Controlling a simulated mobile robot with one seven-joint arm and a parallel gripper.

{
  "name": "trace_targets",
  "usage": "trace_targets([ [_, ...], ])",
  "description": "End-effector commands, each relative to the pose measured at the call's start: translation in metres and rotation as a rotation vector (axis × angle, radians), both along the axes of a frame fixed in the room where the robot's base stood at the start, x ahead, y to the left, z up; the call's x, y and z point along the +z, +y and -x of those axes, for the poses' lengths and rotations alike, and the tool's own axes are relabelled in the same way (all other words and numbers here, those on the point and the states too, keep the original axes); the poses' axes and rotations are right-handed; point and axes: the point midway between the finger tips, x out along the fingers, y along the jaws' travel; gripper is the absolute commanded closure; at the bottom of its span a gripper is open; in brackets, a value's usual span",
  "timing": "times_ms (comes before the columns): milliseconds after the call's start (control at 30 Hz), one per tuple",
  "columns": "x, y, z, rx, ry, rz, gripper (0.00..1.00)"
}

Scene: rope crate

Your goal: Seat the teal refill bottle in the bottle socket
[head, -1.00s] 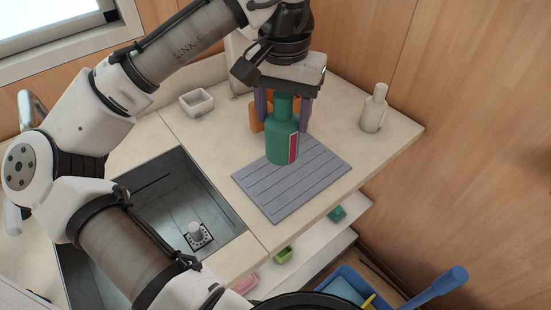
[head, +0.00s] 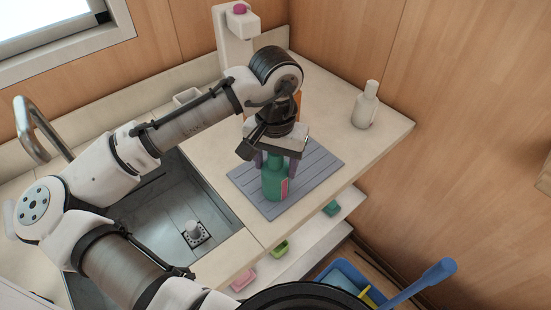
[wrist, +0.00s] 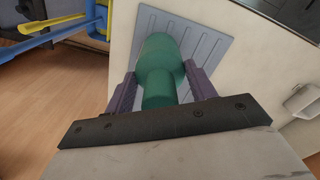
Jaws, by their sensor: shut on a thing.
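The teal refill bottle (head: 273,187), with a pink-red label, is upright under my gripper (head: 275,168). My gripper's purple fingers are shut on its upper part from both sides. In the wrist view the bottle (wrist: 160,62) sits between the fingers, its neck towards the palm. The bottle is over the grey ribbed mat (head: 318,165); I cannot tell whether its base touches it. A white stand with a pink top (head: 234,40) is at the back of the counter. I cannot make out a bottle socket for certain.
A cream bottle (head: 364,108) stands at the counter's right. An orange thing (head: 298,108) is partly hidden behind my gripper. The sink (head: 160,215) is left of the mat. Below are a shelf with small coloured tubs and a blue crate (head: 345,272).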

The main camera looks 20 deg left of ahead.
Motion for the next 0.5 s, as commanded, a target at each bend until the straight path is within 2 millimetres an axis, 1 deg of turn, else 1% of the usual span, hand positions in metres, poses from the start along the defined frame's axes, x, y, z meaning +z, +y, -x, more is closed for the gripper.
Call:
trace_targets([
  [233,-0.0048,0.0001,-0.0002,0.0,-0.001,0.0,0.77],
  [267,-0.0043,0.0001,-0.0001,0.0,0.0,-0.001,0.42],
  [400,-0.0039,0.0001,-0.0001,0.001,0.0,-0.001,0.24],
  [500,-0.0038,0.0001,-0.0001,0.001,0.0,0.0,0.23],
])
